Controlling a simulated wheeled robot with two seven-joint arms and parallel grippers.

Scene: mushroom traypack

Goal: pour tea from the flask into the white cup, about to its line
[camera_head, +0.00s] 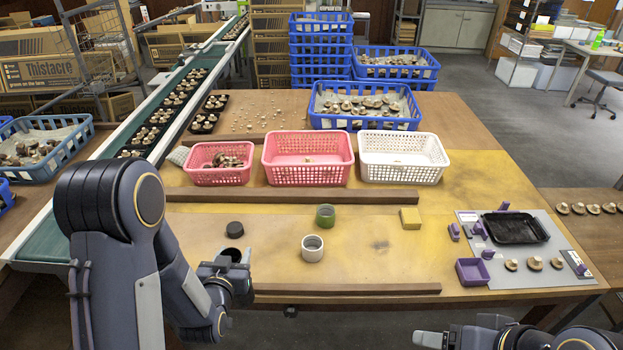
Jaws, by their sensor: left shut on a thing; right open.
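The white cup (312,248) stands upright on the table, with its open top showing. A green cup (325,216) stands just behind it. A round dark lid-like piece (235,229) lies to the left. My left gripper (238,268) is at the near left side of the table, left of the white cup and apart from it. It is shut on what looks like the dark flask (231,254), which is mostly hidden by the gripper; only its top shows. My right gripper (437,340) is open at the bottom edge, partly cut off, away from the cups.
A wooden strip (345,289) runs along the near edge; another (290,196) lies behind the cups. Pink and white baskets stand beyond it. A yellow block (410,218) and a grey board (520,275) with a black tray (515,228) are at right. The table right of the white cup is clear.

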